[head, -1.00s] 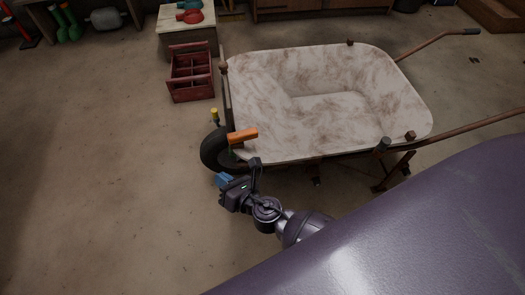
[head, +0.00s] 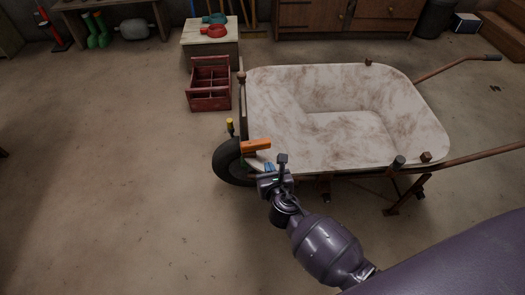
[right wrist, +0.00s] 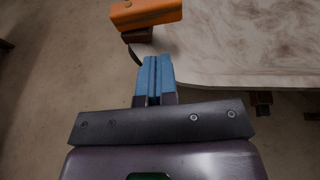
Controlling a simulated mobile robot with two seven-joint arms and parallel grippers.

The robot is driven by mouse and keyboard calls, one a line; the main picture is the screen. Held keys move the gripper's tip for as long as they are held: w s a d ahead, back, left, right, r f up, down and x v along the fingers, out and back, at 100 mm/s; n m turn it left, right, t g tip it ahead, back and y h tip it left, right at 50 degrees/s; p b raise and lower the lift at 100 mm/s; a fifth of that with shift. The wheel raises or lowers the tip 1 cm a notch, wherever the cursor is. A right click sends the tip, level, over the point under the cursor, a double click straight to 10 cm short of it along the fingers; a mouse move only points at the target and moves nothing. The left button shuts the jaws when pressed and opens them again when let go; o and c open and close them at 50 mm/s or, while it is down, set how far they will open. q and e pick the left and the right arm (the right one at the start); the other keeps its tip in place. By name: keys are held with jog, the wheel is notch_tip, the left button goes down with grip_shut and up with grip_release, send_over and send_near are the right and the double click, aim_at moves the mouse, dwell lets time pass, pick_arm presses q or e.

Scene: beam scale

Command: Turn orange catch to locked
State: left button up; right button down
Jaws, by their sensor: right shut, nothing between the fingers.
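The orange catch (head: 256,146) is a flat bar at the front left corner of the wheelbarrow (head: 415,110), above its wheel. In the right wrist view the orange catch (right wrist: 147,12) lies at the top, on a brown bracket (right wrist: 137,35). My right gripper (head: 269,167) is just below the catch in the head view, apart from it as far as I can tell. Its blue fingers (right wrist: 153,76) are together and empty in the right wrist view, pointing toward the catch. My left gripper is not in view.
The wheelbarrow's wheel (head: 232,165) is beside the catch. A red wooden crate (head: 209,84) and a small table (head: 209,45) are farther back. The floor at left is clear.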

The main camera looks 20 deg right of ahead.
aim_at(262, 146)
jog(key=b+x, duration=0.1)
jog(key=x, duration=0.5)
jog(key=shift+w+r, duration=0.15)
jog(key=shift+w, duration=0.1)
jog(key=shift+w+d+r+b, duration=0.1)
jog(key=shift+w+b, duration=0.1)
jog(key=shift+w, duration=0.2)
jog(key=shift+w+d+r+b, duration=0.1)
jog(key=shift+w+b, duration=0.05)
jog(key=shift+w, duration=0.2)
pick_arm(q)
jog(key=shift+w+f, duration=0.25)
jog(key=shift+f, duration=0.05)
